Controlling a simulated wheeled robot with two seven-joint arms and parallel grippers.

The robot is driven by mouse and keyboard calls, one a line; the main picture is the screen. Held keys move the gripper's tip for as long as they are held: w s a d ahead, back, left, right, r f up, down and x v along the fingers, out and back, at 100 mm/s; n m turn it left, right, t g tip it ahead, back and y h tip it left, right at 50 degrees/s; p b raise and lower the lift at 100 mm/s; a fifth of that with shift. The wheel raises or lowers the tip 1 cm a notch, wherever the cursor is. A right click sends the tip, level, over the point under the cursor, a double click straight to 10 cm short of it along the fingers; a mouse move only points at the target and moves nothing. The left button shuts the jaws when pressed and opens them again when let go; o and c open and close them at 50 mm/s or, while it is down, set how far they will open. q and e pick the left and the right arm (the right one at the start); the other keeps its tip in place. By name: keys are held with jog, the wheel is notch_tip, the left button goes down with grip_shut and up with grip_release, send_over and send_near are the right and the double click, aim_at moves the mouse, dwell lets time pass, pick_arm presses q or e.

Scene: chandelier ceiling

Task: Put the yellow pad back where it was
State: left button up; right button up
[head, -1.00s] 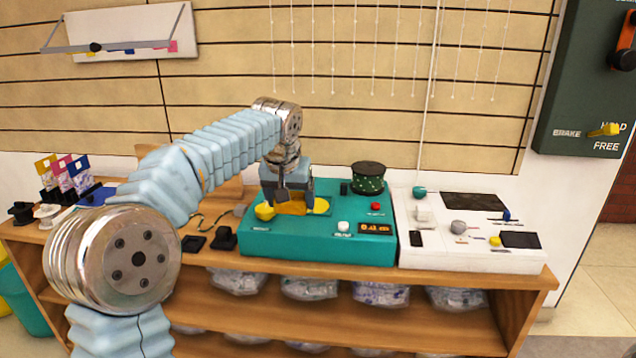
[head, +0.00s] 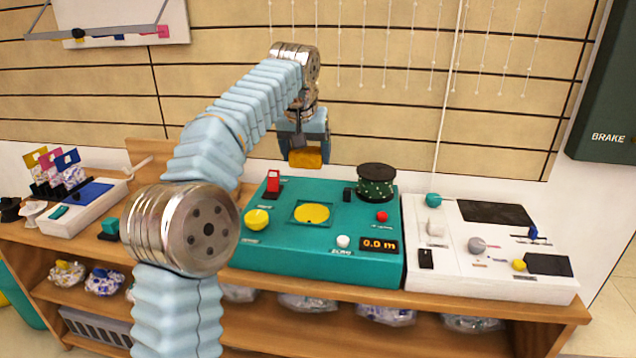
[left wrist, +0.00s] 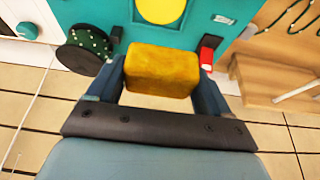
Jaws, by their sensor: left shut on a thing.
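The yellow pad (head: 306,158) is a thick, block-shaped yellow piece. My left gripper (head: 303,150) is shut on it and holds it in the air above the back of the teal console (head: 290,255). In the left wrist view the pad (left wrist: 162,68) sits between the two fingers, and bare wall planks show below it. The console top has a square recess with a round yellow disc (head: 312,212) in it, in front of and below the pad. My right gripper is not in view.
On the console stand a red lever (head: 273,181), a yellow knob (head: 256,219), a dark green dotted reel (head: 376,183) and a display (head: 379,246). A white panel (head: 490,270) with knobs is to the right. A white box with a blue top (head: 85,205) is at the left.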

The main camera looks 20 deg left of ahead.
pick_arm(q)
jog(key=w+a+f+p, duration=0.2)
jog(key=w+f+p, duration=0.1)
jog(key=w, duration=0.4)
jog(key=p, duration=0.2)
send_near(318, 184)
jog(key=shift+w+f, duration=0.25)
jog(key=shift+w, duration=0.05)
jog(key=shift+w+a+f, duration=0.15)
jog(key=shift+w+f, duration=0.45)
jog(key=shift+f, duration=0.1)
jog(key=shift+x, duration=1.25)
jog(key=shift+s+f, duration=0.15)
jog(key=shift+f, duration=0.4)
jog(key=shift+f, duration=0.1)
